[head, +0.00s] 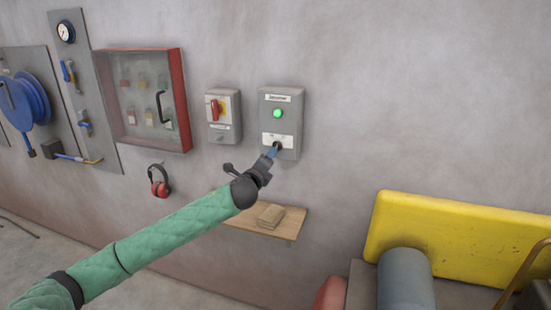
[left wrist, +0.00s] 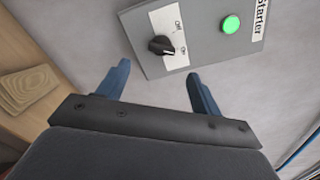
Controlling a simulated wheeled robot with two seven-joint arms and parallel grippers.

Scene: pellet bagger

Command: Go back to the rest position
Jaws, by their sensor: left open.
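My left gripper (head: 274,150) reaches the lower part of a grey starter box (head: 292,98) on the wall. In the left wrist view its two blue fingers (left wrist: 158,70) are spread apart with nothing between them. The black rotary knob (left wrist: 161,45) lies just beyond the fingertips on a white plate, and no finger is seen gripping it. The green lamp (head: 278,113) on the box looks lit; it also shows in the left wrist view (left wrist: 231,24). The knob is partly hidden by the gripper in the head view. My right gripper is not in view.
A grey box with a red switch (head: 215,110) is left of the starter. A wooden shelf (head: 240,229) with a stack of wooden pieces (head: 271,216) is below. A red-framed cabinet (head: 184,90), ear defenders (head: 159,182) and a yellow panel (head: 450,230) are around. The upper right wall is bare.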

